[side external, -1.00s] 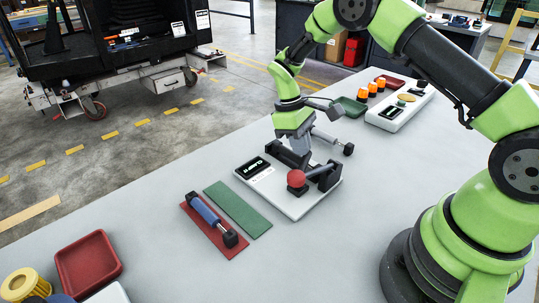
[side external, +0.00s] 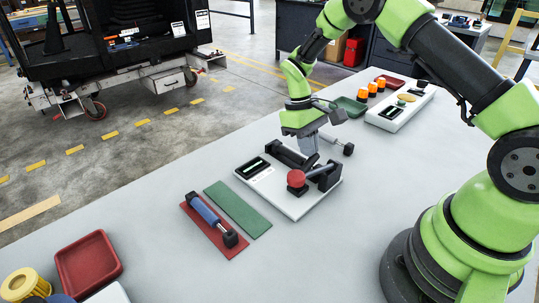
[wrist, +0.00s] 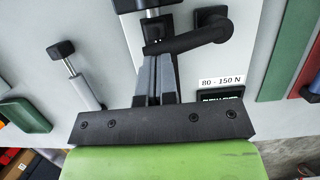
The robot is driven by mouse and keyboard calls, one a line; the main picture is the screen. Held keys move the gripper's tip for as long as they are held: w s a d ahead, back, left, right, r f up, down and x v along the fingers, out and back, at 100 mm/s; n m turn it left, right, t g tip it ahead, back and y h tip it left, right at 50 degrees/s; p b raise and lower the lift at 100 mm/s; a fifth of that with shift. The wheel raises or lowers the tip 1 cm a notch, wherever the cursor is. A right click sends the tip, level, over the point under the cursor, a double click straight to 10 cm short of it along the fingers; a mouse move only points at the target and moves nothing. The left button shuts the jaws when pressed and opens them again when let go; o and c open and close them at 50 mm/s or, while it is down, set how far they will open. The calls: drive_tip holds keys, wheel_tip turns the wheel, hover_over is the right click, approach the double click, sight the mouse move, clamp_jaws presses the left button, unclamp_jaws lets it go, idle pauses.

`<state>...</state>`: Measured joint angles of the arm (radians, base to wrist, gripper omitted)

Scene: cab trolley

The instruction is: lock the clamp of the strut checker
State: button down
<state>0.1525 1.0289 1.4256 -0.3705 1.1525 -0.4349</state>
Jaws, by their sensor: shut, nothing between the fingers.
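The knob end points toward the side camera. In the wrist view the black lever (wrist: 190,40) crosses just beyond my fingertips. My gripper (side external: 307,153) is shut and empty, tilted down over the checker's black blocks; it also shows in the wrist view (wrist: 155,60). Whether the fingertips touch the lever I cannot tell. The label "80 - 150 N" (wrist: 222,81) is readable; the display below it is partly hidden.
A blue strut (side external: 207,212) lies on a red mat (side external: 192,216) beside a bare green mat (side external: 238,208). A grey strut (side external: 333,142) lies behind the checker. A red tray (side external: 88,265) is front left.

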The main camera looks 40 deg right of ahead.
drive_tip(key=shift+s, duration=0.15)
idle(0.7)
idle(0.5)
drive_tip(key=w, duration=0.4)
drive_tip(key=shift+w+a+r, duration=0.1)
drive_tip(key=shift+a+r, duration=0.15)
drive_tip(key=shift+r, duration=0.15)
drive_tip(key=v, duration=1)
drive_tip(key=shift+a, duration=0.2)
